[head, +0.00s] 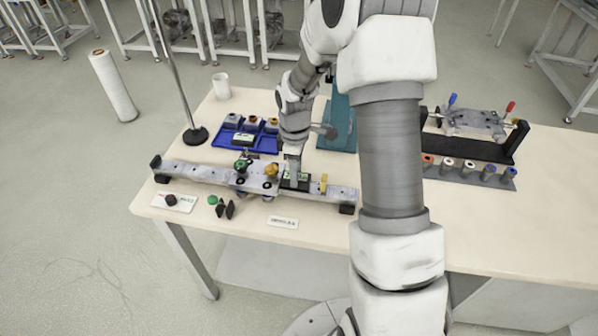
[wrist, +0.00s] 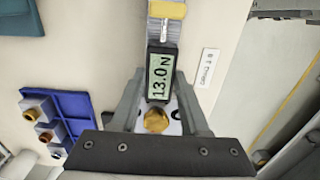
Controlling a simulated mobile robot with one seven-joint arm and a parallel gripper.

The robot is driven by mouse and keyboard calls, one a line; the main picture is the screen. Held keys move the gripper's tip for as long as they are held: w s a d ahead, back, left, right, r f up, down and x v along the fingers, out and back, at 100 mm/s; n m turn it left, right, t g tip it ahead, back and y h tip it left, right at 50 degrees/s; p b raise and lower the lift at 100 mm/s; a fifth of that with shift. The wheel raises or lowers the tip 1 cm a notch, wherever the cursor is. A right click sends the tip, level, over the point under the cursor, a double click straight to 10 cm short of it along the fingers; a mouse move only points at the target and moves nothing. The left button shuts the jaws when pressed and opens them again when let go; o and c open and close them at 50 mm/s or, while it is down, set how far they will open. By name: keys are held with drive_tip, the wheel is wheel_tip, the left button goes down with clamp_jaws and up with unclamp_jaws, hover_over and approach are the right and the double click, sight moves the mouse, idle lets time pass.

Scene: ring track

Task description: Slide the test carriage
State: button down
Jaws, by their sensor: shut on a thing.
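The test carriage appears to be the block with a black display (head: 303,183) on the long grey rail (head: 200,174). My gripper (head: 292,178) comes down on it from above. In the wrist view the display (wrist: 160,76) reads 13.0 N and sits between the fingers of my gripper (wrist: 161,88), which are shut on the block. A yellow knob (wrist: 156,120) is just behind the display in the wrist view; it also shows in the head view (head: 271,170). A green knob (head: 241,165) is further left. The fingers partly hide the block's sides.
A yellow marker (head: 323,184) stands on the rail to the right of the display. A blue tray (head: 228,140) with several fittings lies behind the rail. A stand's black base (head: 195,136) is at the left. Labels and small parts lie in front.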

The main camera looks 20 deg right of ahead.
sight(269, 168)
drive_tip(key=w+a, duration=0.1)
drive_tip(key=a, duration=0.1)
drive_tip(key=w+a, duration=0.1)
drive_tip(key=a, duration=0.1)
drive_tip(key=w+a, duration=0.1)
drive_tip(key=a, duration=0.1)
drive_tip(key=shift+w+a, duration=0.1)
drive_tip(key=shift+w, duration=0.2)
drive_tip(key=shift+r, duration=0.1)
drive_tip(key=shift+c, duration=2)
unclamp_jaws()
drive_tip(key=shift+s, duration=0.1)
drive_tip(key=shift+r, duration=0.1)
wheel_tip(269, 168, up, 17)
drive_tip(key=p, duration=0.1)
